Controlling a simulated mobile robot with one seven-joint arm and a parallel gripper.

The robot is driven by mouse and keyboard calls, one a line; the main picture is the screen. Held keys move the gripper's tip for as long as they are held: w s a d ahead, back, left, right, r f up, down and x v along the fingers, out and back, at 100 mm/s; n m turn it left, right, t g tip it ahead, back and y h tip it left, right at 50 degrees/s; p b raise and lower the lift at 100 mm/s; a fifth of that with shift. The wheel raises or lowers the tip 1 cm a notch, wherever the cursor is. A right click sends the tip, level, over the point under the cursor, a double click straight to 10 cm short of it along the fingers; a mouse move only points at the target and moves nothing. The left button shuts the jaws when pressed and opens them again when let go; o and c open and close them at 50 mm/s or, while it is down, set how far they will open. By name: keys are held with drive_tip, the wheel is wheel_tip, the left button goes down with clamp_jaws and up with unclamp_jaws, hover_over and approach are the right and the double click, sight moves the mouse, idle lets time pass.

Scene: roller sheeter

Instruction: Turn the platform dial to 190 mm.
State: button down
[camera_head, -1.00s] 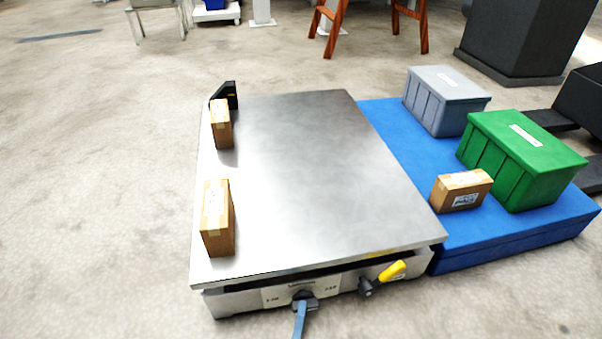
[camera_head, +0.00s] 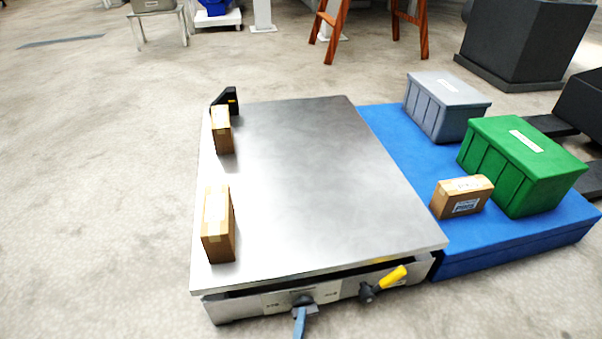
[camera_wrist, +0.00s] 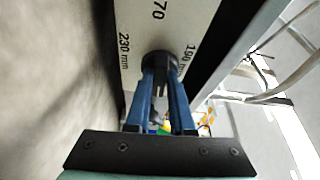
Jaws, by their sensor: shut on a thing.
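The platform dial (camera_wrist: 160,62) is a dark round knob on the pale front plate of the sheeter, shown in the wrist view. Around it I read "230 mm" to the left, "190 mm" to the right, and "70", partly cut off, above. My gripper (camera_wrist: 164,92) has blue fingers shut on the dial's dark grip. I cannot tell exactly which mark the dial points at. In the head view the dial (camera_head: 302,299) sits low at the middle of the front panel, and my gripper (camera_head: 300,315) reaches it from below. The steel platform (camera_head: 300,180) lies flat above.
A yellow-handled lever (camera_head: 385,283) sits right of the dial. Two cardboard boxes (camera_head: 218,225) (camera_head: 222,130) stand along the platform's left edge. A blue base (camera_head: 500,240) at right bears a grey bin (camera_head: 445,105), a green bin (camera_head: 525,165) and a small carton (camera_head: 462,197). Floor at left is clear.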

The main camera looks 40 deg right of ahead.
drive_tip(key=c, duration=0.8)
unclamp_jaws()
drive_tip(key=p+v, duration=0.2)
drive_tip(key=v, duration=0.9)
drive_tip(key=shift+s+a+p, duration=0.1)
drive_tip(key=shift+a+p, duration=0.2)
drive_tip(key=shift+s+a+f, duration=0.1)
drive_tip(key=shift+s+a, duration=0.4)
drive_tip(key=shift+d, duration=0.1)
